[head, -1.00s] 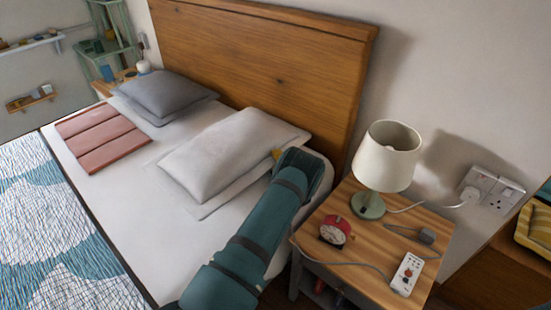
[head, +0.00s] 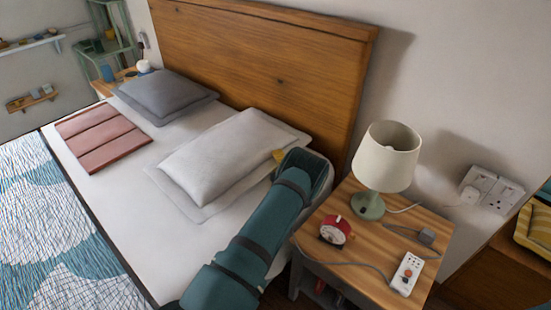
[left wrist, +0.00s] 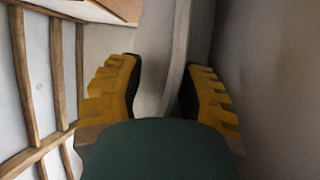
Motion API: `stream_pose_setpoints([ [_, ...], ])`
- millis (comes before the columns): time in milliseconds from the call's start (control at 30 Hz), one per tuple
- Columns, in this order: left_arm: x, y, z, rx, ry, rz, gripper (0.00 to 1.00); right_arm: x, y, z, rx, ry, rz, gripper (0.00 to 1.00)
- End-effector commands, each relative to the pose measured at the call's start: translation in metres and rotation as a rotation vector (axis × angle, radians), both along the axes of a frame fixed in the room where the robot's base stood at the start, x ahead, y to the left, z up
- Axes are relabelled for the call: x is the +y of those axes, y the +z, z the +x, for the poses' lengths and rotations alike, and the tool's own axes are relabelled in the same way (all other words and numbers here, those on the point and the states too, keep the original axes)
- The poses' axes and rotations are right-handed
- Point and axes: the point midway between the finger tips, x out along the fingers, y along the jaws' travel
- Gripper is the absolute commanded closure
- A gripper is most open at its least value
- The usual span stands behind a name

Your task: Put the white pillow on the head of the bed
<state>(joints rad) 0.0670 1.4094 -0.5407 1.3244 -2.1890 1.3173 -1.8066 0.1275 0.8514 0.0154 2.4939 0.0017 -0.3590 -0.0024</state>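My left gripper (head: 278,155) is at the white pillow's right edge, and one yellow finger shows there. In the left wrist view my left gripper (left wrist: 160,90) has its two yellow fingers apart. A pale edge shows between them; I cannot tell whether it is the pillow or touches the fingers. The bed (head: 130,240) has a tall wooden headboard (head: 265,65). My right gripper is in neither view.
A grey pillow (head: 165,95) and a folded pink cloth (head: 103,138) lie farther left on the bed.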

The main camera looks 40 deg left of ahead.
Motion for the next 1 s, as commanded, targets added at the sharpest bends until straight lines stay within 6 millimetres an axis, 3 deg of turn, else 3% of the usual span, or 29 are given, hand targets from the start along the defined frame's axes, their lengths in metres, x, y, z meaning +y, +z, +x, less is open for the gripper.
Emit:
stream_pose_setpoints([
  [200,-0.036,-0.003,-0.018,0.003,-0.006,0.002,0.66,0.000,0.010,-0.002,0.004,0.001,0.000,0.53],
  [367,-0.051,-0.006,-0.028,0.002,-0.005,0.001,0.66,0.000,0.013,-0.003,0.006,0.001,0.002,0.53],
  [1000,-0.055,-0.007,-0.031,0.001,-0.002,0.001,0.66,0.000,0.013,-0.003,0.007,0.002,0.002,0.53],
])
